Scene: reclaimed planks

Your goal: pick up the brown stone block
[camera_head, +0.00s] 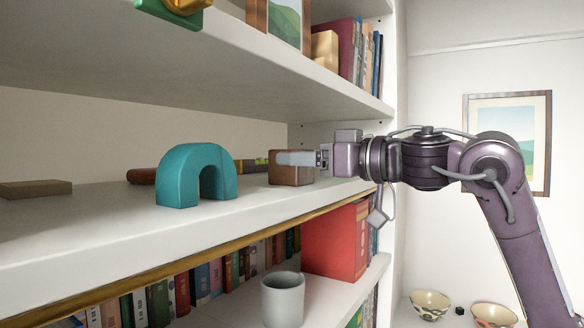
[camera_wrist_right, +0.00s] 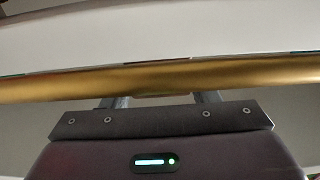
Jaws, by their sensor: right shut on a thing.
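The brown stone block (camera_head: 290,174) sits on the middle shelf (camera_head: 110,225), near its right end, in the head view. My right gripper (camera_head: 297,159) reaches in from the right, with its pale fingers at the block's upper part. It is shut on the block, which looks level with the shelf; I cannot tell whether it touches the shelf. My left gripper is not in view.
A teal arch (camera_head: 186,170) stands left of the block. A dark reddish-brown object (camera_head: 141,176) lies behind it, and a flat brown slab (camera_head: 36,189) lies far left. Another shelf (camera_head: 230,75) hangs above. Below are a grey cup (camera_head: 282,299), books and a red box (camera_head: 336,243).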

